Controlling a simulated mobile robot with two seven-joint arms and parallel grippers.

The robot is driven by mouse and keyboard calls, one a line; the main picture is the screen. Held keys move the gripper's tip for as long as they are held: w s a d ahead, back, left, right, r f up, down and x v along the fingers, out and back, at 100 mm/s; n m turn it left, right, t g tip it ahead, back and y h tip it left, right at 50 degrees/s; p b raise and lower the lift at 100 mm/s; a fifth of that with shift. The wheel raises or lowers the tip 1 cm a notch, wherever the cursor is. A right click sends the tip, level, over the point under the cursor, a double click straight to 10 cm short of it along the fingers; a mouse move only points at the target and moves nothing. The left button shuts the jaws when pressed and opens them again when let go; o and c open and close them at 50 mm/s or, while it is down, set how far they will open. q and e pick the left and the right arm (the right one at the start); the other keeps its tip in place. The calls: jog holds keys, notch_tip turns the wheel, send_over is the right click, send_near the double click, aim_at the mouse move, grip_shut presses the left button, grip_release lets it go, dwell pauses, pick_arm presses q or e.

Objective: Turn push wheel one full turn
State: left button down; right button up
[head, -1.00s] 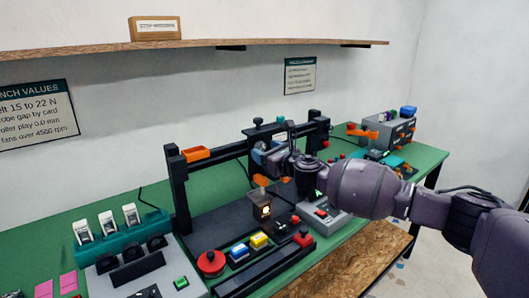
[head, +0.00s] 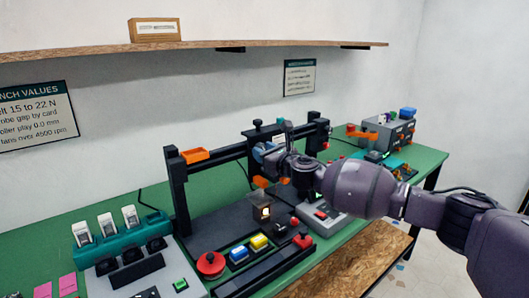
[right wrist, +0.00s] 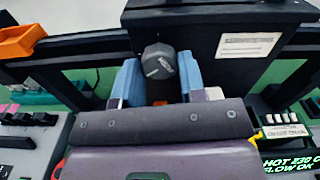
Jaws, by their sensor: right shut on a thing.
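The push wheel (right wrist: 160,60) is a dark grey knob with a pale mark on its face, on the front of a black housing in the right wrist view. My right gripper (right wrist: 159,76) has its blue fingers on either side of the wheel and is shut on it. In the head view my right gripper (head: 263,151) reaches in from the right to the black gantry (head: 226,148); the wheel there is hidden behind the gripper. My left gripper is in neither view.
The green bench (head: 45,243) holds the printer with a red knob (head: 211,263) at its front. An orange tray (head: 195,155) sits on the gantry beam. A grey control box (head: 320,219) stands just below my right forearm. A wooden shelf (head: 75,51) runs above.

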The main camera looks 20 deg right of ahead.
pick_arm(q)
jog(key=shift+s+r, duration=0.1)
pick_arm(e)
jog(key=shift+r+m+p, duration=0.1)
jog(key=shift+m+p, duration=0.5)
jog(key=shift+m, duration=0.8)
jog(key=m+p, duration=0.2)
jog(key=m, duration=0.3)
jog(key=shift+p, duration=0.4)
jog(key=m+p, duration=0.2)
jog(key=m, duration=0.3)
jog(key=shift+m, duration=0.4)
jog(key=m+p, duration=0.2)
jog(key=m, duration=0.1)
jog(key=shift+m, duration=0.4)
jog(key=m+p, duration=0.1)
jog(key=m, duration=0.1)
jog(key=shift+m, duration=0.3)
jog(key=m+p, duration=0.1)
jog(key=m, duration=0.1)
jog(key=shift+m+p, duration=0.3)
jog(key=shift+m, duration=0.1)
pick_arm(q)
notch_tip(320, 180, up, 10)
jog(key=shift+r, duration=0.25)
pick_arm(e)
jog(key=shift+m, duration=0.8)
